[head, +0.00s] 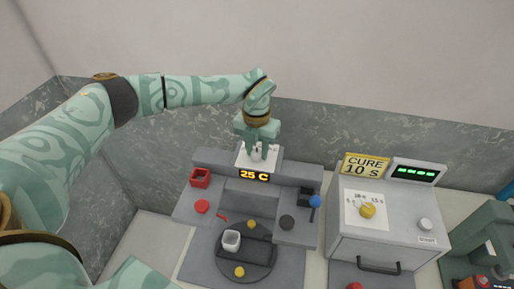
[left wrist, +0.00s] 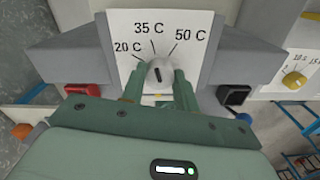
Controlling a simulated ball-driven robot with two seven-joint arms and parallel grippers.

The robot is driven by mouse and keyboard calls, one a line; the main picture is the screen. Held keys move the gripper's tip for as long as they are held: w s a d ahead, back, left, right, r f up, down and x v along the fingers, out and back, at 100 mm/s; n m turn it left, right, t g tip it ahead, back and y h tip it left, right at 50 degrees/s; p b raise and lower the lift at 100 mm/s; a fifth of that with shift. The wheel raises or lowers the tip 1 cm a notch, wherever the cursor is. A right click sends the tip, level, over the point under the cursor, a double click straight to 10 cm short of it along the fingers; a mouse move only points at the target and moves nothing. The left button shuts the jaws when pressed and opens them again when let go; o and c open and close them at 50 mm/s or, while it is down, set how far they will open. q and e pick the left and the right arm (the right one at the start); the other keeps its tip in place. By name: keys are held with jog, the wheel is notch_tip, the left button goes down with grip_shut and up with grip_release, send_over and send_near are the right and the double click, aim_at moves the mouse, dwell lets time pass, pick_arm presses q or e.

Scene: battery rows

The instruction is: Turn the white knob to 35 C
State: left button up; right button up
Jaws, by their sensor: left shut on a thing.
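The white knob (left wrist: 158,72) sits on a white dial plate (left wrist: 120,30) marked 20 C, 35 C and 50 C. A short dark line shows on the knob, close to upright in the left wrist view; which end is the pointer I cannot tell. My left gripper (left wrist: 159,88) is shut on the knob, one finger on each side. In the head view the left gripper (head: 257,152) reaches down onto the dial plate (head: 241,161) and mostly hides the knob. The display (head: 254,176) below the plate reads 25 C. My right gripper is not in view.
A cure oven (head: 385,233) with a yellow knob (head: 367,210) stands to the right.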

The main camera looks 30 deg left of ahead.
aim_at(256, 151)
pick_arm(q)
jog(key=shift+w+r, duration=0.15)
jog(key=o, duration=1)
jog(key=shift+c, duration=0.2)
notch_tip(256, 151, up, 16)
jog(key=shift+a, duration=0.15)
